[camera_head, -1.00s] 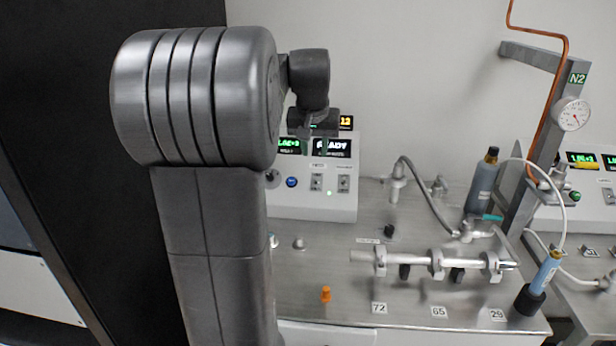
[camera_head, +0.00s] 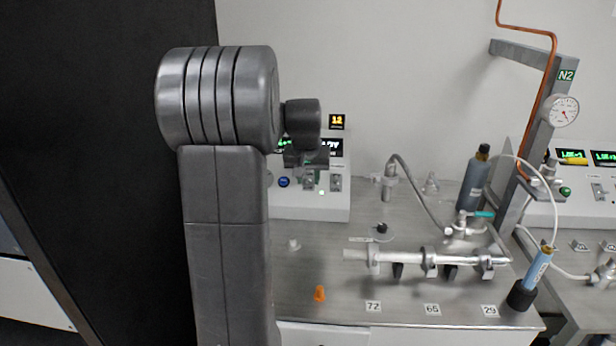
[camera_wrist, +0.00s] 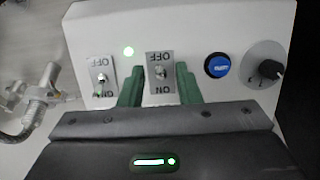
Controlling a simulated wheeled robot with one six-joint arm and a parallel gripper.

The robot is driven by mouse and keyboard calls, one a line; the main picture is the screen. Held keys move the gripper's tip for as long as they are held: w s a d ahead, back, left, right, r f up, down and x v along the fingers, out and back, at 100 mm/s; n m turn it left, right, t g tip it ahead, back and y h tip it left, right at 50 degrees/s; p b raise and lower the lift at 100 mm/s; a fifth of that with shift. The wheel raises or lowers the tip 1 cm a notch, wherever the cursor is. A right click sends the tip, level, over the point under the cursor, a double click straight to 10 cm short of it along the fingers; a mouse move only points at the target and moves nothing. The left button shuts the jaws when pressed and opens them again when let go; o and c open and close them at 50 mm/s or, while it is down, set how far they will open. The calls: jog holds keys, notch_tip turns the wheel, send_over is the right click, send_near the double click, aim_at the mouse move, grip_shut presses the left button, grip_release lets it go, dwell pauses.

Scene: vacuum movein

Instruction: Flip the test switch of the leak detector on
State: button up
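The leak detector (camera_head: 300,206) is a pale box with lit displays at the back of the bench. Its panel (camera_wrist: 225,35) shows upside down in the wrist view. It has two toggle switches with ON and OFF marks: one switch (camera_wrist: 161,72) is between my green fingers, the other (camera_wrist: 102,76) is beside them to the left. Which is the test switch I cannot read, and the lever positions are unclear. My gripper (camera_wrist: 158,75) is open, with a finger on each side of the middle switch. Contact cannot be told. In the head view my wrist partly hides the panel.
A blue button (camera_wrist: 217,66) and a black knob (camera_wrist: 270,69) sit right of the fingers. A metal hose fitting (camera_wrist: 42,92) is at the left. A tube assembly (camera_head: 410,257) and an orange cap (camera_head: 320,293) lie on the bench.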

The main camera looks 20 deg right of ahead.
grip_shut()
